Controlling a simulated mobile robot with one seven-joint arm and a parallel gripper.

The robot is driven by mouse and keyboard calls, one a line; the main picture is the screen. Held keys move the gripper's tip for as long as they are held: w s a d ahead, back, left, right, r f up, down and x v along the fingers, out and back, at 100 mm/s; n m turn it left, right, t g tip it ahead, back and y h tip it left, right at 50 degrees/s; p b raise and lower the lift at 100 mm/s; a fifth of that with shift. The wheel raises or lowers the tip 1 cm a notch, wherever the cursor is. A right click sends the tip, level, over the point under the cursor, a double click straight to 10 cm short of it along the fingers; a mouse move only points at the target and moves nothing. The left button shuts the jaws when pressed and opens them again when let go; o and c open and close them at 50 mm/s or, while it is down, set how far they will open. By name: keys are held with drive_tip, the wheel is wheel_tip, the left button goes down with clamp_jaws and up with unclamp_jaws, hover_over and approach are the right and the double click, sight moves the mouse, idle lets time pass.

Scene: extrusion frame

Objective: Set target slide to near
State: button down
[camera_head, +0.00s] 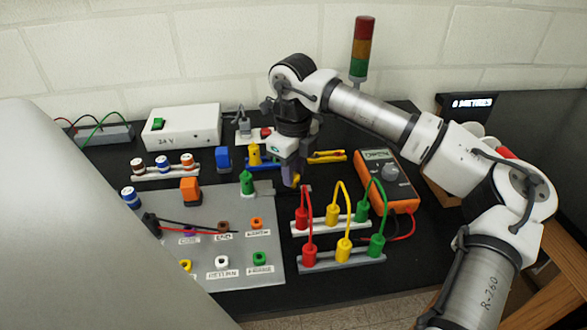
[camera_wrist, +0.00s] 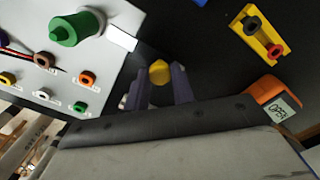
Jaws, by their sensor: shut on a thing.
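My gripper (camera_head: 291,178) is low over the black bench, just right of the grey panel (camera_head: 215,245). In the wrist view its two purple-grey fingers (camera_wrist: 159,88) stand on either side of a small yellow knob (camera_wrist: 159,71) and are shut on it. A bit of this yellow knob (camera_head: 297,179) also shows at the fingertips in the head view. I take it for the slide's handle. The slide's track and the knob's position along it cannot be made out, because the gripper and dark surface hide them.
A green post (camera_head: 247,183) stands close left of my gripper. Red, yellow and green cable plugs (camera_head: 340,225) stand close at front right. An orange meter (camera_head: 388,180) lies further right. A signal tower (camera_head: 362,50) stands at the back.

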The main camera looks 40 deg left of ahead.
sight(276, 188)
drive_tip(key=shift+s+a+b, duration=0.55)
drive_tip(key=shift+s+a, duration=0.75)
drive_tip(key=shift+s, duration=0.15)
drive_tip(key=c, duration=1.2)
unclamp_jaws()
wheel_tip(276, 188, up, 14)
drive_tip(key=shift+f+b, duration=0.1)
drive_tip(key=shift+b, duration=0.55)
drive_tip(key=shift+d, duration=0.1)
